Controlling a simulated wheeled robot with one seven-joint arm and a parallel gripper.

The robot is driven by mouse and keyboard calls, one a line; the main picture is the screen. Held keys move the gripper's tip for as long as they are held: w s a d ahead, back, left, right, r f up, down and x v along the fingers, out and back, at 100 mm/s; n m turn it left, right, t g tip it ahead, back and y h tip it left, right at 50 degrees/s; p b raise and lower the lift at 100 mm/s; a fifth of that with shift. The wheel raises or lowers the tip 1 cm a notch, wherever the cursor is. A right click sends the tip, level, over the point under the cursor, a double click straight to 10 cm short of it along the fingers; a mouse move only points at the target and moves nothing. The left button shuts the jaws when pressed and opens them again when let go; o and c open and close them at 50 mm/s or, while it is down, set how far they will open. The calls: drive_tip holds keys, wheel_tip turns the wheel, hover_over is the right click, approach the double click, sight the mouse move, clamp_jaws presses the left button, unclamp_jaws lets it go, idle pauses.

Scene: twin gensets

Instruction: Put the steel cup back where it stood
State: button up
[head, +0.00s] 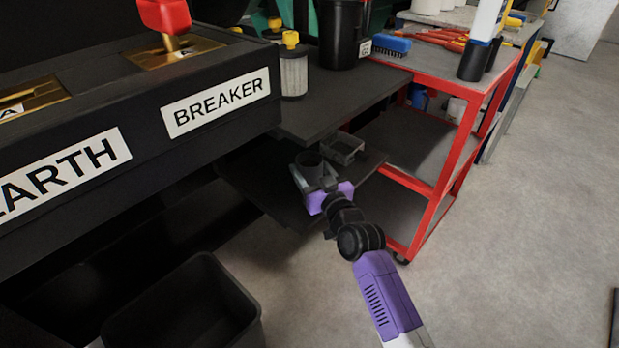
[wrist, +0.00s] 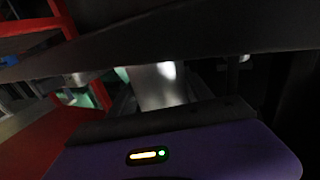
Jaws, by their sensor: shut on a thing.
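The steel cup (head: 309,160) is in my gripper (head: 314,178), its round open rim facing up in the head view. My gripper is shut on it, just below and in front of the upper dark shelf and over a lower dark shelf (head: 262,180). In the wrist view the cup (wrist: 160,85) is a bright, shiny upright wall beyond the gripper body. Its base is hidden, so I cannot tell whether it touches the lower shelf.
A small open square grey holder (head: 343,147) sits right behind the cup. The upper shelf (head: 335,103) overhangs close by. A red trolley (head: 446,178) stands to the right, a black panel marked BREAKER (head: 215,103) to the left, and a dark bin (head: 195,300) below.

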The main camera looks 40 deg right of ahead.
drive_tip(key=shift+f, duration=0.45)
drive_tip(key=shift+f, duration=0.2)
drive_tip(key=o, duration=1.6)
drive_tip(key=shift+r, duration=0.1)
